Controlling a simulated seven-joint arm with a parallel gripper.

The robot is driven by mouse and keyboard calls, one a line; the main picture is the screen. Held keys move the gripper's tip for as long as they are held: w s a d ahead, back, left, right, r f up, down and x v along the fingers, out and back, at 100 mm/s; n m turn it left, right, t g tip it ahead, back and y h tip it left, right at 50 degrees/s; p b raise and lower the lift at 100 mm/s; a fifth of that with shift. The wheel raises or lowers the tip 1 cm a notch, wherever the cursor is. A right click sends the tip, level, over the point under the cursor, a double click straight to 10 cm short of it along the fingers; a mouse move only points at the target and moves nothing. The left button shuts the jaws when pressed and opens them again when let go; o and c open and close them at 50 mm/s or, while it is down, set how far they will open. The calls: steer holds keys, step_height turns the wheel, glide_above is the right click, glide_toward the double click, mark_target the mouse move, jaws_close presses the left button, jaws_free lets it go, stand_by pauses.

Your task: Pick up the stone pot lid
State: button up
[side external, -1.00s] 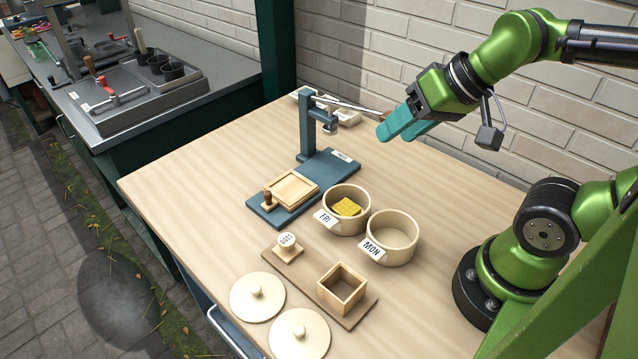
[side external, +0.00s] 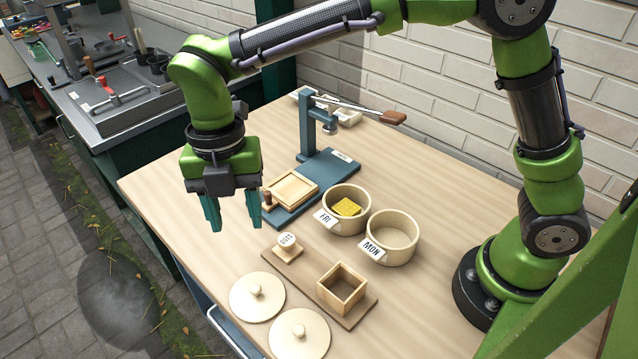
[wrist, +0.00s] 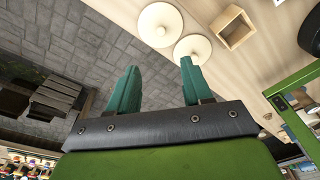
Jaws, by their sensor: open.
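Two round, cream lids with centre knobs lie flat near the front edge of the table: a left lid (side external: 243,300) and a nearer right lid (side external: 300,347). They look alike, and I cannot tell that either is stone. Both also show in the wrist view, one lid (wrist: 158,35) at top centre and the other lid (wrist: 192,55) beside it. My gripper (side external: 234,224) points down, open and empty, above the table's left part, behind and above the left lid. In the wrist view its teal fingers (wrist: 160,72) are apart with nothing between them.
Two open pots, FRI (side external: 346,225) with a yellow block inside and MON (side external: 393,255), stand mid-table. A wooden box (side external: 343,309) and a knobbed stamp (side external: 287,254) sit on a brown board. A blue press (side external: 313,135) stands behind.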

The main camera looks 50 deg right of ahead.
steer(key=r+n, duration=0.1)
steer(key=n, duration=0.3)
glide_toward(255, 288)
steer(key=f, duration=0.8)
steer(key=shift+s+a+f, duration=0.15)
steer(key=shift+s+f, duration=0.05)
steer(key=shift+s, duration=0.2)
jaws_close()
